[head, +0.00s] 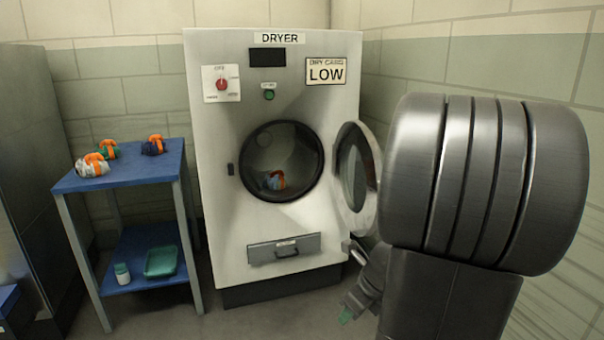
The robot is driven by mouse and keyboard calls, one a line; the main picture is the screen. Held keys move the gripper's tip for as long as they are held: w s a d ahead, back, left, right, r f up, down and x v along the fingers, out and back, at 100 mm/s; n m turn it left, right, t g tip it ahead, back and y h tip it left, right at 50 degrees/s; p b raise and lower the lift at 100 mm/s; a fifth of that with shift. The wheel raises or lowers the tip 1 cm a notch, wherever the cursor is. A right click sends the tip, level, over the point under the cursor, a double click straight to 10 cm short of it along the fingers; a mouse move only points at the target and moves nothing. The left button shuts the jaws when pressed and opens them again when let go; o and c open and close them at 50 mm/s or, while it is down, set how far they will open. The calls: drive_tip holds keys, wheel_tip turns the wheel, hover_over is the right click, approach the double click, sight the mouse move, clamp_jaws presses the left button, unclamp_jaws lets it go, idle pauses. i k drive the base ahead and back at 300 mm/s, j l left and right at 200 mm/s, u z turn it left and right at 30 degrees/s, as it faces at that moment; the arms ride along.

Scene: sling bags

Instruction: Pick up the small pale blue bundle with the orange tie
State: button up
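A small bundle (272,182) with pale blue and orange parts lies at the bottom of the dark dryer drum, just inside the round opening. Its details are small and shaded. Another bundle, whitish grey with an orange band (92,166), sits at the front left of the blue table top. My gripper (350,312) is low, right of the dryer's base and below its open door, well apart from both bundles. A small green patch shows at its tip. My large arm link covers the right side, and I cannot tell whether the fingers are open.
The dryer (215,130) stands in the middle; its round glass door (358,178) is swung open to the right. The blue table (125,172) also holds a green-and-orange bundle (108,149) and a dark blue-and-orange one (153,145). Its lower shelf holds a green tray (161,262) and a jar (122,273).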

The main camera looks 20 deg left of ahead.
sight(277, 179)
drive_tip(key=i+j, duration=0.3)
drive_tip(key=i+j+z, duration=0.15)
drive_tip(key=i+j, duration=0.2)
drive_tip(key=j, duration=0.15)
drive_tip(key=i+j, duration=0.3)
drive_tip(key=i+j+z, duration=0.15)
drive_tip(key=i+j, duration=0.15)
drive_tip(key=j, duration=0.2)
drive_tip(key=i+j, duration=0.25)
drive_tip(key=j, duration=0.15)
drive_tip(key=i+j, duration=0.25)
drive_tip(key=j, duration=0.15)
drive_tip(key=i+j, duration=0.25)
drive_tip(key=j, duration=0.15)
